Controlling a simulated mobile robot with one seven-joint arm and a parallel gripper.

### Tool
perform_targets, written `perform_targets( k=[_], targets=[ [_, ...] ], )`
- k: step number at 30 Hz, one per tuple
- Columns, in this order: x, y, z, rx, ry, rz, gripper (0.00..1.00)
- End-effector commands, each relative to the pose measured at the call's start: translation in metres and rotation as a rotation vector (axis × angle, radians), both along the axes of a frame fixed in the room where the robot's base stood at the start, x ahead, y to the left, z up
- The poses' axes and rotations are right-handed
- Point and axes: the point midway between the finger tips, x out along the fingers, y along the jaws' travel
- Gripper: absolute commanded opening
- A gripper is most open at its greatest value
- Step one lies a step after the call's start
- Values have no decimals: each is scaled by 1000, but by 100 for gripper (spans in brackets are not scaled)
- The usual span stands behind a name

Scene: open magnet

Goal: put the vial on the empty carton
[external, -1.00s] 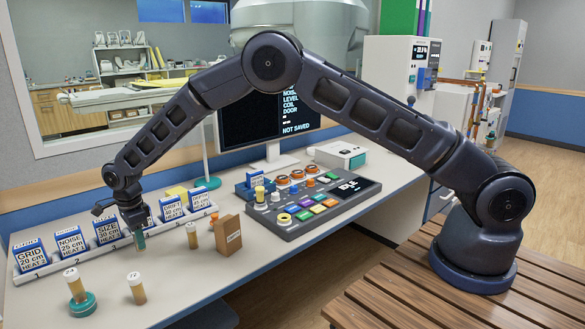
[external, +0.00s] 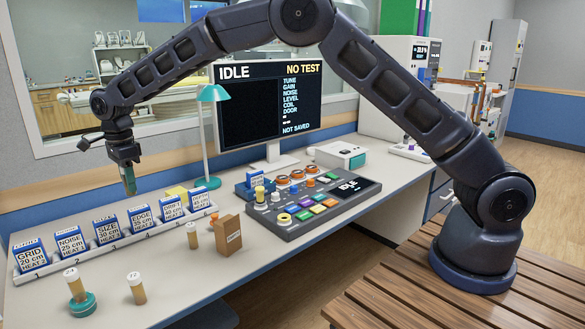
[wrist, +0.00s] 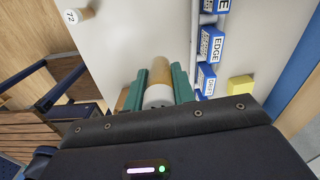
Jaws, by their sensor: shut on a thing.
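My gripper (external: 129,180) is raised above the rack, its teal fingers pointing down. In the wrist view, the fingers (wrist: 158,88) are shut on an amber vial (wrist: 160,71) with a white cap. In the external view the held vial is hard to make out between the fingers. A small brown carton (external: 229,235) stands upright on the desk, right of the rack; its label is unreadable and its inside is hidden. Blue-and-white cartons, including EDGE (external: 141,217) and NOISE (external: 71,243), stand in a row in the rack.
Other amber vials stand on the desk: one on a teal stand (external: 82,306), one marked 72 (external: 136,287), and one (external: 193,236) beside the brown carton. A control console (external: 310,215), teal lamp (external: 215,94) and monitor (external: 268,100) are to the right.

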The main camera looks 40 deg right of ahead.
Motion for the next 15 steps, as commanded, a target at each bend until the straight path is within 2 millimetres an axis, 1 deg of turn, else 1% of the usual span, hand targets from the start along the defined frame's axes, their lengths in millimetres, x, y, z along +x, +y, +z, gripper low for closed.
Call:
perform_targets(
  k=[1,8,15],
  targets=[
    [-2,-7,8,1,-2,38,3],
    [-22,-52,36,2,-1,331,3],
    [-49,-100,62,3,-1,660,3]
  ],
)
